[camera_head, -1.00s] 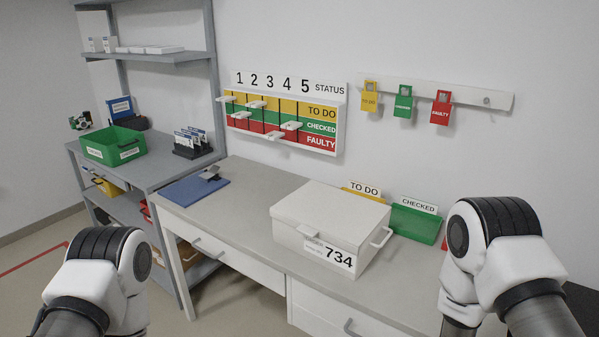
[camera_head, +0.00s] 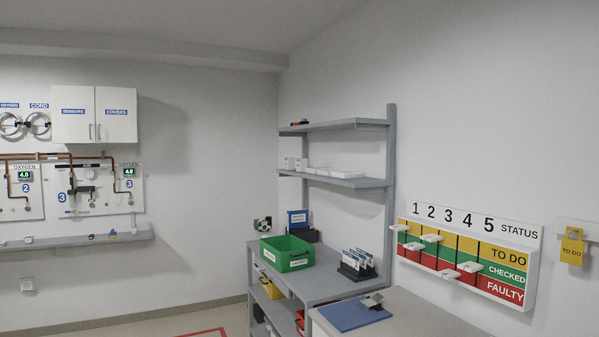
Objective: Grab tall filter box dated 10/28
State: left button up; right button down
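Several small white boxes stand on the lower wall shelf (camera_head: 346,180) of the grey rack. Two upright white boxes (camera_head: 289,163) are at its left end, with a further one (camera_head: 301,164) beside them and flat white boxes (camera_head: 340,173) to the right. They are too small for me to read any date, so I cannot tell which is the tall filter box dated 10/28. Neither of my grippers shows in this view.
A green bin (camera_head: 287,253) and a dark card holder (camera_head: 356,265) stand on the rack's grey worktop (camera_head: 320,287). A status board (camera_head: 465,262) hangs on the right wall. Wall cabinets (camera_head: 94,114) hang at left.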

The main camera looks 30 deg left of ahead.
aim_at(290, 162)
jog(key=i+j, duration=0.15)
jog(key=j, duration=0.2)
jog(key=i+j, duration=0.15)
jog(key=j, duration=0.15)
jog(key=i+j+z, duration=0.1)
jog(key=j, duration=0.25)
jog(key=i+j, duration=0.2)
jog(key=j, duration=0.15)
jog(key=i+j+z, duration=0.1)
jog(key=j, duration=0.25)
jog(key=i+j, duration=0.2)
jog(key=j, duration=0.15)
